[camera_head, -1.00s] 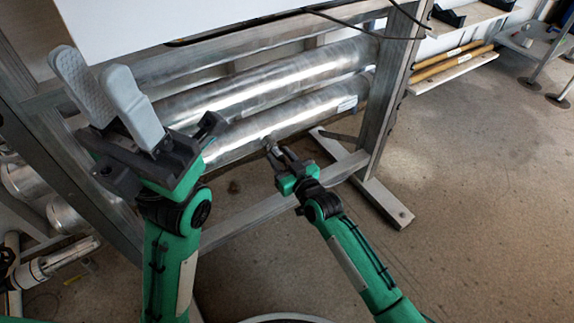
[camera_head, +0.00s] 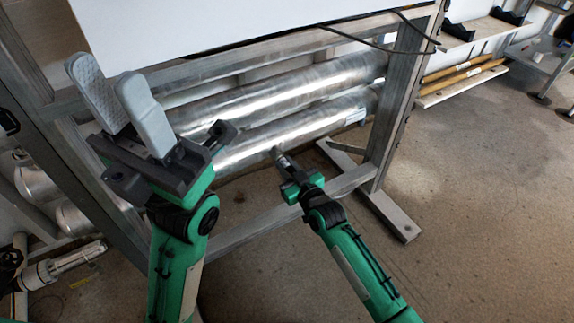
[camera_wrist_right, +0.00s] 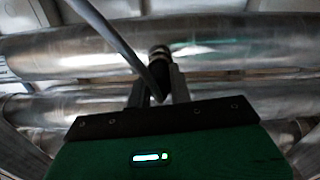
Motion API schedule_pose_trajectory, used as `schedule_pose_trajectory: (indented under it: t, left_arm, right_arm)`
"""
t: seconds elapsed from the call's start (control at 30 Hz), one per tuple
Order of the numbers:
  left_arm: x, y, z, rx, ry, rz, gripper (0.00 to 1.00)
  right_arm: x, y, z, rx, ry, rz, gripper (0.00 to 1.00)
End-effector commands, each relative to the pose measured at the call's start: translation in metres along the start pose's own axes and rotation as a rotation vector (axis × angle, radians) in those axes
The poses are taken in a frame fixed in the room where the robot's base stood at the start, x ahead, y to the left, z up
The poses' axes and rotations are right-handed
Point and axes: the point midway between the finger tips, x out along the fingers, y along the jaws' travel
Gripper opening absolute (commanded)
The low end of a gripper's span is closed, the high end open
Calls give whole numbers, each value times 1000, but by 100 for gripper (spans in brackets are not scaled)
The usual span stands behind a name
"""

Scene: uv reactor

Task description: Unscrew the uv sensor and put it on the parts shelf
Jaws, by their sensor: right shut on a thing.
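The uv sensor (camera_wrist_right: 160,55) shows in the right wrist view as a small dark and metallic cylinder between my right fingers, in front of a shiny metal tube. My right gripper (camera_head: 279,157) is shut on it, close to the lower metal tube (camera_head: 300,122) in the head view. The sensor is tiny there, and I cannot tell if it is still seated in the tube. My left gripper (camera_head: 104,70) is open and empty, its grey pads apart in front of the rack's left side. A shelf (camera_head: 485,33) with black holders stands at the upper right; I cannot tell if it is the parts shelf.
A metal frame (camera_head: 385,130) carries the tubes, with a foot (camera_head: 390,215) on the floor. A white panel (camera_head: 220,25) overhangs them. A grey cable (camera_wrist_right: 110,35) crosses the right wrist view before the fingers. Free floor (camera_head: 490,190) lies to the right.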

Motion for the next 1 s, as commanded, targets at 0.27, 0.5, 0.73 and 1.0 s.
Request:
schedule_pose_trajectory:
  t: [0.27,0.5,0.73,1.0]
  left_arm:
    - [17,-2,2,-1,-1,-2,36]
    - [20,-2,2,-1,-1,-2,36]
    - [20,-2,2,-1,-1,-2,36]
    - [32,-3,4,-1,-1,-2,36]
  right_arm:
    - [0,0,-2,-229,-2,-1,0]
    - [0,0,0,-336,-2,0,0]
    - [0,0,1,-337,-2,0,0]
    - [0,0,-2,-501,-2,-1,0]
